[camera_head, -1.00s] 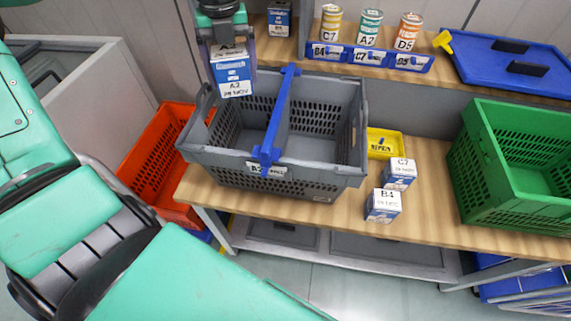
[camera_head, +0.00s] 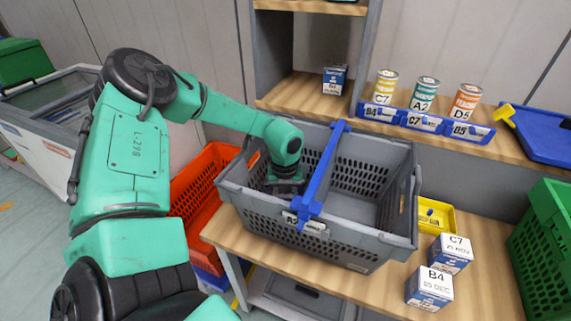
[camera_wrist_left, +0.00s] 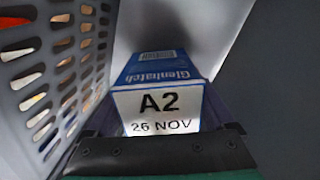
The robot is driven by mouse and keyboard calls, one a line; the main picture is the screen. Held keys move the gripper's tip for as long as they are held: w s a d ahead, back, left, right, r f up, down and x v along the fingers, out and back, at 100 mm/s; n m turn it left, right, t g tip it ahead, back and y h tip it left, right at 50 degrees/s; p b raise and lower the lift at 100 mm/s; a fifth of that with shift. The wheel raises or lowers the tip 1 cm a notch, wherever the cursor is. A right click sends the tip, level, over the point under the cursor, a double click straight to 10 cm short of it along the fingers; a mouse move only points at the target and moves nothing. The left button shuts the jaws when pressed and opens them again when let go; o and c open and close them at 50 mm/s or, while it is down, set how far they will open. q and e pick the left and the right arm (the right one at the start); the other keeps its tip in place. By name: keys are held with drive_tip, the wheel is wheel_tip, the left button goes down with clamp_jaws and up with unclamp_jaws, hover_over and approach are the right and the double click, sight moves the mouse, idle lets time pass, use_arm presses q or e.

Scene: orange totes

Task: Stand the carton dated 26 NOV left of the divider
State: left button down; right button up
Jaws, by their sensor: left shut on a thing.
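In the left wrist view the carton (camera_wrist_left: 165,105) is blue and white and reads A2, 26 NOV on its top face. My left gripper (camera_wrist_left: 160,135) is shut on it. In the head view my left gripper (camera_head: 286,186) reaches down into the grey crate (camera_head: 370,243), left of the blue divider (camera_head: 325,172). The carton is hidden there by the crate and gripper. A perforated grey wall is close to the carton's left in the wrist view. I cannot tell whether the carton touches the crate floor. My right gripper is not in view.
Cartons C7 (camera_head: 450,254) and B4 (camera_head: 429,288) stand on the table right of the crate, near a yellow tray (camera_head: 436,214). A green crate (camera_head: 545,245) is at far right and an orange crate (camera_head: 200,180) at left. Several cans stand on the shelf behind.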

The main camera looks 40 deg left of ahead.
use_arm(q)
wheel_tip(320, 180, down, 2)
drive_tip(key=shift+f, duration=0.3)
unclamp_jaws()
drive_tip(key=shift+r, duration=0.65)
wheel_tip(320, 180, up, 11)
drive_tip(key=shift+r+b, duration=0.1)
drive_tip(key=shift+b, duration=0.5)
